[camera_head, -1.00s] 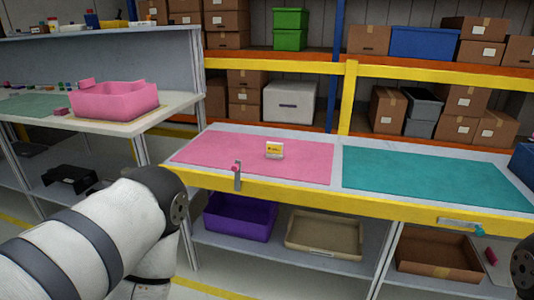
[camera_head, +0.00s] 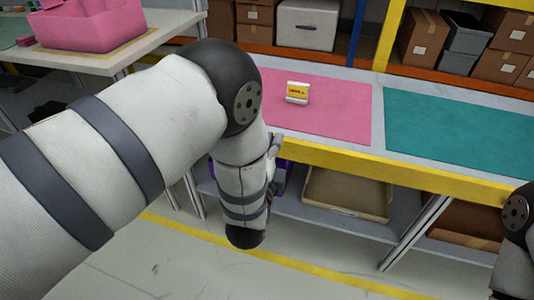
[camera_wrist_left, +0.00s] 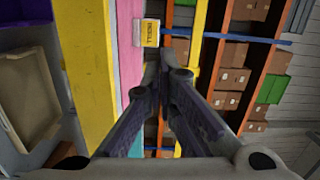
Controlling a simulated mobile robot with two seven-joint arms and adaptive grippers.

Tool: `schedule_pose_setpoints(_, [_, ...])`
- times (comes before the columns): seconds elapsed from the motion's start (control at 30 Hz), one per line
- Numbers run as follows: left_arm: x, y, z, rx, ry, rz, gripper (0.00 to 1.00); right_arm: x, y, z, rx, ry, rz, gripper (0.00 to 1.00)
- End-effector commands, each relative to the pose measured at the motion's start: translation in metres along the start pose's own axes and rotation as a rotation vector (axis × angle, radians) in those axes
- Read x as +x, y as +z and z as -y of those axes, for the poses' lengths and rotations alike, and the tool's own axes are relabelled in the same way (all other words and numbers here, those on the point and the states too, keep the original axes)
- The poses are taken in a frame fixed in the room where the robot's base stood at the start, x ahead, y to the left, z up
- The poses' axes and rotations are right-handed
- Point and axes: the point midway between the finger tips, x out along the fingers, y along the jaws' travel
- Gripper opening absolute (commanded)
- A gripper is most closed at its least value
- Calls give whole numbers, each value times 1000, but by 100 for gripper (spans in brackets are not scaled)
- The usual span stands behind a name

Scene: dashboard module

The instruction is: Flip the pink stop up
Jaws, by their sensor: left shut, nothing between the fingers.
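The pink stop is not visible now; my left arm covers the stretch of the bench's yellow front edge where it stood in the earlier head view. It cannot be made out in the left wrist view either. In the head view the left gripper is mostly hidden by my arm near the bench front. My right gripper is out of view; only part of that arm shows at the right edge.
A small yellow-and-white card (camera_head: 298,92) stands on the pink mat (camera_head: 335,110). A teal mat (camera_head: 455,135) lies to its right. A beige tray (camera_head: 345,195) sits on the shelf below. Boxes fill the rack behind; a pink bin (camera_head: 90,25) is at upper left.

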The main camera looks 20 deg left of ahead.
Motion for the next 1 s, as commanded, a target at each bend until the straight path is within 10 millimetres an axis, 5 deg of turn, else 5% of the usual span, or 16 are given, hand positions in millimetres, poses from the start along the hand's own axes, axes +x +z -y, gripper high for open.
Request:
schedule_pose_setpoints(0.13, [26, 7, -1, 0, 2, 4, 0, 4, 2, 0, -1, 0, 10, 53])
schedule_pose_setpoints(0.33, [32, 33, 1, -1, 0, 1, 0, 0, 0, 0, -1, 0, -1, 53])
schedule_pose_setpoints(0.77, [33, 40, 0, -6, 2, 0, 0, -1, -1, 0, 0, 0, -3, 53])
schedule_pose_setpoints(1.0, [37, 60, 8, -124, 10, 0, 0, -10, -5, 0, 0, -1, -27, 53])
